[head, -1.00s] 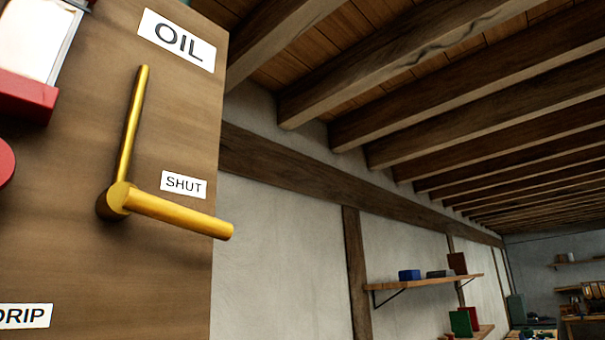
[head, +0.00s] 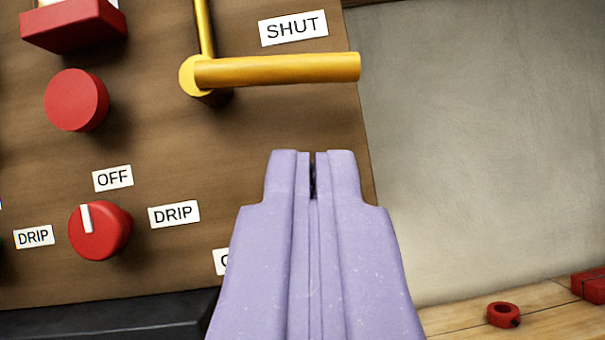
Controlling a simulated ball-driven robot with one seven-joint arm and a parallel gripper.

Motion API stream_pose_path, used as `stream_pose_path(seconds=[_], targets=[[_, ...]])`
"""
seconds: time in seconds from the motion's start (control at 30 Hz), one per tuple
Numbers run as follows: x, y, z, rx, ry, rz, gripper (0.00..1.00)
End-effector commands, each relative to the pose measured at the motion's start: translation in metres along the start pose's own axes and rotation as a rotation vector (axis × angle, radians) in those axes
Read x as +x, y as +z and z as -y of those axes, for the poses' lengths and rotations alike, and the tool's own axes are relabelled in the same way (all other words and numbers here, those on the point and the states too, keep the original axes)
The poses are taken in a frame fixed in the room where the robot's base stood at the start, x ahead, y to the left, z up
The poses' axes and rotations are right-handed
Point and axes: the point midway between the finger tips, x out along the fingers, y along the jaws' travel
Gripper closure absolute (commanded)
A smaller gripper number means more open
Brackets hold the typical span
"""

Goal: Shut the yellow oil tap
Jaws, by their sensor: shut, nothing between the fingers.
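The yellow oil tap (head: 277,70) is on the brown wooden panel at the top of the view. Its thick bar points right from a round hub, and a thinner yellow rod runs up from the hub and out of frame. The white SHUT label (head: 293,28) is just above the bar. A partly hidden label (head: 221,262) starting with "O" is lower down, behind my gripper. My purple gripper (head: 312,158) is shut and empty, pointing up with its tips below the bar in the picture. I see no contact.
A red round button (head: 76,100) and a red knob (head: 100,231), its white mark towards OFF (head: 113,178), are left of my gripper. A wooden bench (head: 545,325) with red parts is at lower right. The pale wall to the right is clear.

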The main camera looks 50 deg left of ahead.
Motion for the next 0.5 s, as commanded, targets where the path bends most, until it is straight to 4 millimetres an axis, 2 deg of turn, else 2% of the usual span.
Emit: stream_pose_path(seconds=[0.1, 0.3, 0.5], targets=[[0.029, -0.003, 0.001, 0.0, -0.001, 0.0, 1.0], [0.068, -0.003, 0.0, 0.0, 0.0, 0.0, 1.0], [0.089, -0.002, 0.0, -0.001, 0.001, -0.001, 1.0]])
